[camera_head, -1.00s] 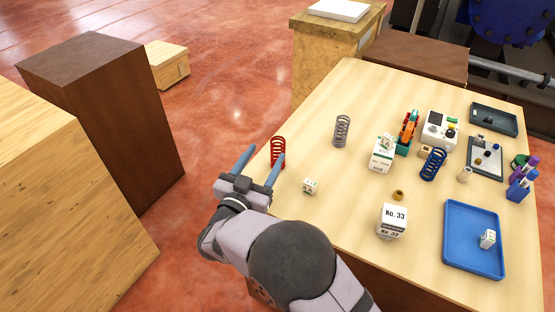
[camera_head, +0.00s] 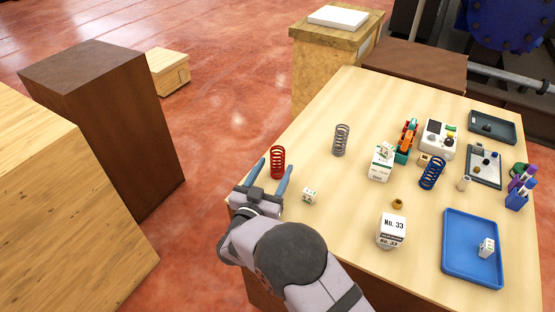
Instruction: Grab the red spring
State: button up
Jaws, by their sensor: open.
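The red spring (camera_head: 278,161) stands upright near the left edge of the light wooden table (camera_head: 330,215). My gripper (camera_head: 268,176) is open, with its two blue fingers apart and nothing held between them. In the picture the spring shows just beyond and between the fingertips, closer to the right one. I cannot tell whether a finger touches it. The foot of the spring is in view beside the right finger.
A small white box (camera_head: 309,195) lies right of my gripper. A grey spring (camera_head: 341,140) and a blue spring (camera_head: 432,173) stand farther right. A white box marked No. 33 (camera_head: 391,230) and a blue tray (camera_head: 473,284) are at the front right.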

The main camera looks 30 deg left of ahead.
aim_at(275, 165)
jog(key=shift+w+a+p, duration=0.15)
jog(key=shift+w+p, duration=0.05)
jog(key=shift+w, duration=0.55)
jog(key=shift+w+a+p, duration=0.1)
jog(key=shift+w+p, duration=0.1)
jog(key=shift+w, duration=0.55)
jog(key=c, duration=1.2)
jog(key=shift+o, duration=0.2)
jog(key=shift+r, duration=0.1)
jog(key=shift+r, duration=0.15)
jog(key=shift+r, duration=0.2)
jog(key=s+d+p, duration=0.1)
jog(key=s+d, duration=0.1)
jog(key=s, duration=1.3)
jog(key=s+d+p, duration=0.1)
jog(key=s+d, duration=0.2)
jog(key=s, duration=1.3)
jog(key=shift+s+d+p, duration=0.25)
jog(key=shift+s+p, duration=0.05)
